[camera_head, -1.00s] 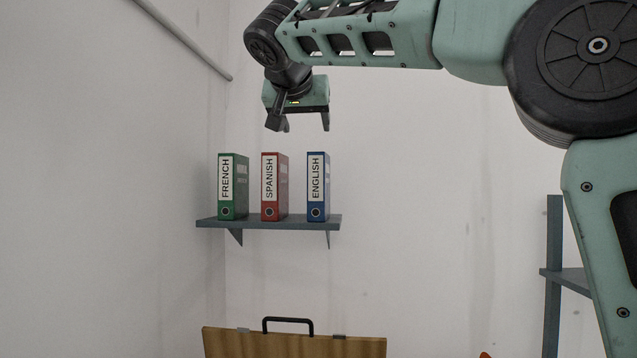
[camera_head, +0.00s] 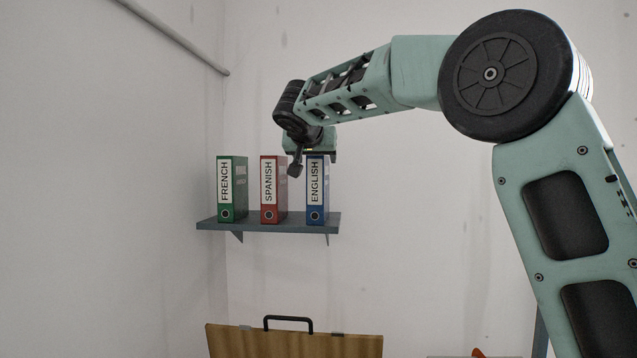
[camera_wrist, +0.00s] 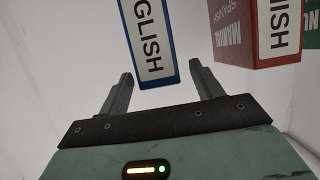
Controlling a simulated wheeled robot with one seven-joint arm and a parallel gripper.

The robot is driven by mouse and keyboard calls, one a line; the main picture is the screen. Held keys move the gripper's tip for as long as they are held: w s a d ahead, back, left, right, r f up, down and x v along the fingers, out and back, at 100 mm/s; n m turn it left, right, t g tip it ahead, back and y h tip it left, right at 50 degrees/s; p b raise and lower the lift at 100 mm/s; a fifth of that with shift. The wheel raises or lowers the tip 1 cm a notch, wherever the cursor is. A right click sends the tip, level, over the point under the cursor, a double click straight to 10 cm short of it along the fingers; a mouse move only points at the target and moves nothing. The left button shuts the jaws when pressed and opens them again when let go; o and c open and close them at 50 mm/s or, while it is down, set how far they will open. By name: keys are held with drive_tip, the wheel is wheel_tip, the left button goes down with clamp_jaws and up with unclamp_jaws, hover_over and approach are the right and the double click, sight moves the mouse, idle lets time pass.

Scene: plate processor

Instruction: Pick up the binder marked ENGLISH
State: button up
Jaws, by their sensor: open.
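The blue binder marked ENGLISH (camera_head: 317,195) stands upright at the right end of the wall shelf. In the wrist view its spine with the white label (camera_wrist: 150,40) lies ahead, between the lines of the two fingers. My gripper (camera_head: 312,168) is at the top of the blue binder in the head view and hides its upper edge. In the wrist view the gripper (camera_wrist: 163,88) is open, with its two fingers apart and nothing held. I cannot tell whether a finger touches the binder.
The red SPANISH binder (camera_head: 272,190) stands left of the blue one with a gap; it also shows in the wrist view (camera_wrist: 250,30). The green FRENCH binder (camera_head: 232,190) is farther left. All stand on the grey shelf (camera_head: 270,227). A wooden case (camera_head: 295,343) with a black handle is below.

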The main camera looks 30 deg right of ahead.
drive_tip(key=shift+p+x, duration=0.7)
drive_tip(key=shift+x, duration=0.9)
drive_tip(key=shift+r, duration=0.2)
clamp_jaws()
drive_tip(key=shift+r, duration=0.1)
